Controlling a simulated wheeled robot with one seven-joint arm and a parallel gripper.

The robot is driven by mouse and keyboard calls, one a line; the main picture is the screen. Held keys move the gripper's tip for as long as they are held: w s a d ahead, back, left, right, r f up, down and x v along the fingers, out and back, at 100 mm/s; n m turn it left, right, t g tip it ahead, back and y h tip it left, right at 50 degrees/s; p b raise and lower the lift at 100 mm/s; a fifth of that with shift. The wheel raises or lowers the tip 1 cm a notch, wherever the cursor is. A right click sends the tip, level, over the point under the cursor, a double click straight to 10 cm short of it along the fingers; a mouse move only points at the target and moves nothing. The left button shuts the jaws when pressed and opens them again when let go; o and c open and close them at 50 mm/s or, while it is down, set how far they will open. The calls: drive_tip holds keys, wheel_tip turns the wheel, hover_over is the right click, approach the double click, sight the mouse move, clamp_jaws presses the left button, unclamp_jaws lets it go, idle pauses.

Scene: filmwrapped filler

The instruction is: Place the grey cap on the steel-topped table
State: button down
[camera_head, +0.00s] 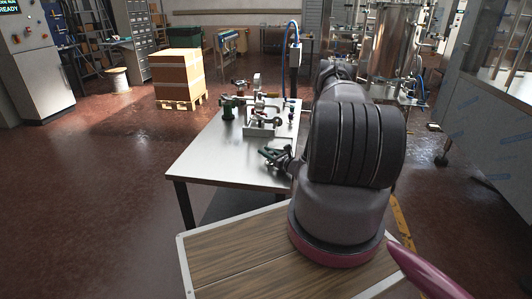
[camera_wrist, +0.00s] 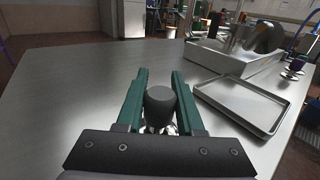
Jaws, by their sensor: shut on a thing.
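The grey cap (camera_wrist: 160,101) is a dark, rounded piece between the two green fingers of my gripper (camera_wrist: 160,76) in the wrist view. The fingers are shut on it from both sides. The steel-topped table (camera_wrist: 60,88) spreads below and around it. In the head view my gripper (camera_head: 270,154) is low over the near right part of the table (camera_head: 205,160). The cap cannot be made out there. I cannot tell whether the cap touches the steel top.
A shallow metal tray (camera_wrist: 245,104) lies just right of my gripper. Behind it is a raised metal fixture (camera_wrist: 222,60). Small valves and fittings (camera_head: 262,128) fill the table's far part in the head view. Bare steel lies to the left.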

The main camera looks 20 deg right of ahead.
drive_tip(key=shift+f, duration=0.1)
drive_tip(key=c, duration=0.5)
unclamp_jaws()
drive_tip(key=shift+c, duration=0.2)
